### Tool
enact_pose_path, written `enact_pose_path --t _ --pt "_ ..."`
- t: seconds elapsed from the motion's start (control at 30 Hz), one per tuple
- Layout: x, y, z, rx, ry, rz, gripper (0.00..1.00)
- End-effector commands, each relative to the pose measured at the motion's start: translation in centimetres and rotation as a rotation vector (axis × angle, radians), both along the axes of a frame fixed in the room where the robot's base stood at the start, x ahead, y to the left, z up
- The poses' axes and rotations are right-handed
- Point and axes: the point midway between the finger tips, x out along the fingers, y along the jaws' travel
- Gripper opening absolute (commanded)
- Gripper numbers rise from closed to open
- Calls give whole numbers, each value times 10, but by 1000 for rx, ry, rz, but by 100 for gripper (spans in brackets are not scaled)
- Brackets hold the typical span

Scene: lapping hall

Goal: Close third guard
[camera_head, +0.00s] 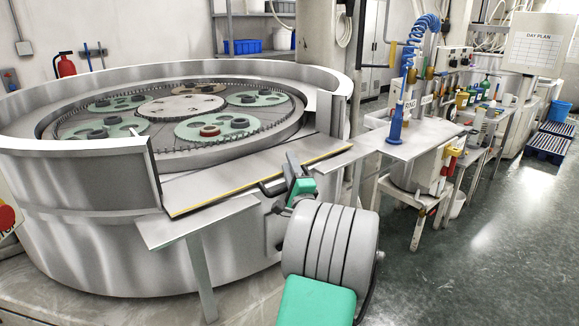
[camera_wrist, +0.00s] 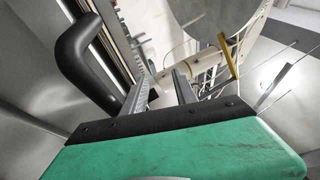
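The round lapping machine (camera_head: 85,255) has a raised curved guard wall (camera_head: 75,146) around most of its rim. At the front, the wall has a gap. A flat metal panel (camera_head: 215,182) with a yellow-edged outer side lies folded outward there; it appears to be the open guard. A black handle (camera_wrist: 85,58) shows close up in the wrist view, left of my gripper (camera_wrist: 163,82). My fingers are apart, with nothing visible between them, and the handle is outside them. In the head view my gripper (camera_head: 297,174) is at the panel's outer edge; my wrist hides part of it.
Gear-edged discs (camera_head: 213,129) lie inside the machine. A metal ledge (camera_head: 190,222) on a leg stands below the panel at the left. To the right is a bench (camera_head: 410,142) with a blue coiled hose (camera_head: 424,25). The floor (camera_head: 480,235) at the right is clear.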

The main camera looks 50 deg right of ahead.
Motion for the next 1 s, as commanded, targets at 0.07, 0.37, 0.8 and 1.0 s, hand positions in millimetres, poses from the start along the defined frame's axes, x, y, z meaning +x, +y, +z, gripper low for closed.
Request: enact_pose_path --t 0.07,0.37,0.8,1.0 --pt "-5 3 -9 3 2 -2 36" --pt "-21 16 -23 5 3 -2 36" --pt "-45 36 -44 9 6 -1 36" --pt "-55 44 -53 12 8 0 36"
